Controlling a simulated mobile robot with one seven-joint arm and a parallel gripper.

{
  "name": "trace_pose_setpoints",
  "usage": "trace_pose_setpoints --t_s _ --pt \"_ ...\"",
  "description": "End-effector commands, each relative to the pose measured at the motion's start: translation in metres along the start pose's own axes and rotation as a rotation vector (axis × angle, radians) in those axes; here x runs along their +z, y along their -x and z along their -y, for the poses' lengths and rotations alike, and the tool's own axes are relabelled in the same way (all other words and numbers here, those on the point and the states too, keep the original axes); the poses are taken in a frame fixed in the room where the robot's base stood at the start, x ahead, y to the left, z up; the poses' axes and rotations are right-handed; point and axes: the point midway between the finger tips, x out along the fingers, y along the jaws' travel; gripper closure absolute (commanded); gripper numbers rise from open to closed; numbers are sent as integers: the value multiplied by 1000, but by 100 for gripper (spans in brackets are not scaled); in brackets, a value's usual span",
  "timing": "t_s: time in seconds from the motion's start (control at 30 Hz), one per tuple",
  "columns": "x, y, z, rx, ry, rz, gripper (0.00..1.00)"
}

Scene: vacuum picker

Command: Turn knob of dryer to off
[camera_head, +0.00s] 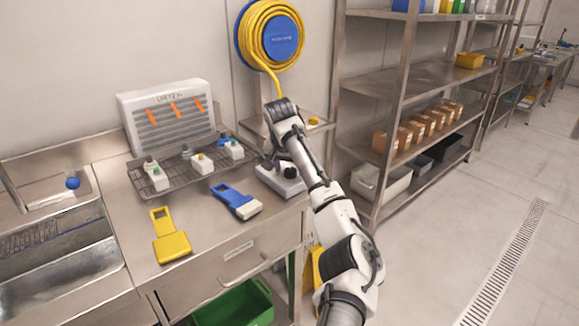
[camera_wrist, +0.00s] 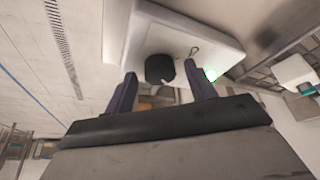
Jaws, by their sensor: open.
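A white box (camera_head: 277,183) with a dark knob stands at the right end of the steel counter, partly hidden by my arm; I take it for the dryer. In the wrist view, the white box (camera_wrist: 215,42) shows its black round knob (camera_wrist: 159,69), a small metal part and a lit green light (camera_wrist: 211,75). My gripper (camera_wrist: 163,82) is open, with its two dark purple fingers on either side of the knob in that view. Whether they touch it I cannot tell. In the head view, my gripper (camera_head: 278,160) is just above the box, mostly hidden.
A wire rack (camera_head: 180,180) with several small white devices lies left of the box. A yellow hose reel (camera_head: 270,35) hangs behind; shelving (camera_head: 405,80) stands at right.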

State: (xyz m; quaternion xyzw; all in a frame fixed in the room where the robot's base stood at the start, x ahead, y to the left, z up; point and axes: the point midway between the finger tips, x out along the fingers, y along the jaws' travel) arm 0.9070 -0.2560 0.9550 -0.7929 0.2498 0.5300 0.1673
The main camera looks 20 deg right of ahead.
Motion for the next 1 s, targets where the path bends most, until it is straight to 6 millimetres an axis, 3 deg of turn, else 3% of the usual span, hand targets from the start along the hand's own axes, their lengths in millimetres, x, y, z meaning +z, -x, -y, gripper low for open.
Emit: trace_pose_setpoints --t_s 0.1,0.47,0.77,1.0 --pt "0 0 0 0 0 0 45" --pt "0 0 0 0 0 0 89" --pt "0 1 0 -18 38 1 89" --pt "-1 2 -2 -72 168 3 89"
